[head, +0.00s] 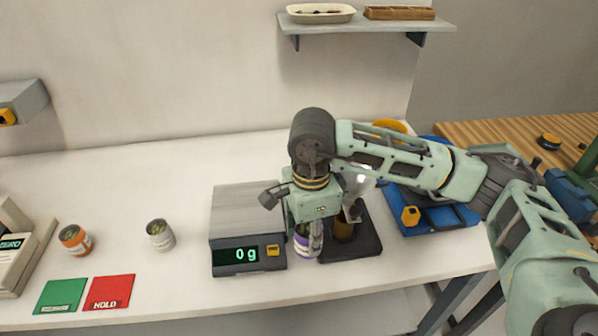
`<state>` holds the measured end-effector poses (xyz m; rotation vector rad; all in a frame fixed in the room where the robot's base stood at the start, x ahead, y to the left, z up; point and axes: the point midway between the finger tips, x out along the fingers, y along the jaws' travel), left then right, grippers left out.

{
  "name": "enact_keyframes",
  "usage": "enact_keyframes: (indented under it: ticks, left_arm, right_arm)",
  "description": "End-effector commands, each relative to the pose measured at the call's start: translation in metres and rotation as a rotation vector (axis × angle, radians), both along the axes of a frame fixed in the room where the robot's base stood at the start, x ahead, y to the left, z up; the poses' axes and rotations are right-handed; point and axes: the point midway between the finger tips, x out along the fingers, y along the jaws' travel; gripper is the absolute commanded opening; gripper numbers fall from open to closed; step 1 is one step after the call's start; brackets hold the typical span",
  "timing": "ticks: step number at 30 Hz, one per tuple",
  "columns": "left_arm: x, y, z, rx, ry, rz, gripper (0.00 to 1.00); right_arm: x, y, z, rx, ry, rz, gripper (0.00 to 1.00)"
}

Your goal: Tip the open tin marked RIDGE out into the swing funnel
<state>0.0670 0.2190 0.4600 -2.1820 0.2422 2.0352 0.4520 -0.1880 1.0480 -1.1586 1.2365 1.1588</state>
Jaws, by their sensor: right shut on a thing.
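My right gripper (309,238) reaches down from the right and is shut on a purple-and-white tin (303,250). The tin is upright at the table, just right of the scale; the fingers and gripper body hide much of it. An orange-banded open tin (75,239) and a white-grey open tin (160,234) stand on the table at left. No tin's marking is legible, so I cannot tell which says RIDGE. Behind the gripper is a dark stand (365,243) with a brownish vessel, mostly hidden. I cannot make out the swing funnel for certain. My left gripper is out of view.
The scale (248,229) reads 0 g. A green card (61,296) and a red HOLD card (109,292) lie at front left. A blue machine (440,217) stands at right, a beige device (22,262) at far left. The back left of the table is clear.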

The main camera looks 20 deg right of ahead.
Motion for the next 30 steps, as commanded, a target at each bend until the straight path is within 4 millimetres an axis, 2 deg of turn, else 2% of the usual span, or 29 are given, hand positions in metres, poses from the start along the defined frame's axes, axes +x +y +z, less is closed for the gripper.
enact_keyframes:
  ticks: [1,5,9,13,30]
  left_arm:
    - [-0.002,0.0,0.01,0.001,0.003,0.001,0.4]
    - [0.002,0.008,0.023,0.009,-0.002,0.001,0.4]
    - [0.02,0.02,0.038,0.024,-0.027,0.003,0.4]
    - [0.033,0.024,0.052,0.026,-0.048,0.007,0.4]
    - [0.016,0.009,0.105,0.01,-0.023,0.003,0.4]
  right_arm:
    - [0.006,0.001,0.008,0.002,0.0,-0.122,0.0]
    - [0.02,0.0,0.015,0.003,0.001,-0.456,0.0]
    - [0.033,-0.001,0.022,0.003,0.003,-0.814,0.0]
    - [0.046,-0.003,0.027,0.003,0.003,-1.146,0.0]
    - [0.089,-0.014,0.045,0.006,0.01,-2.6,0.0]
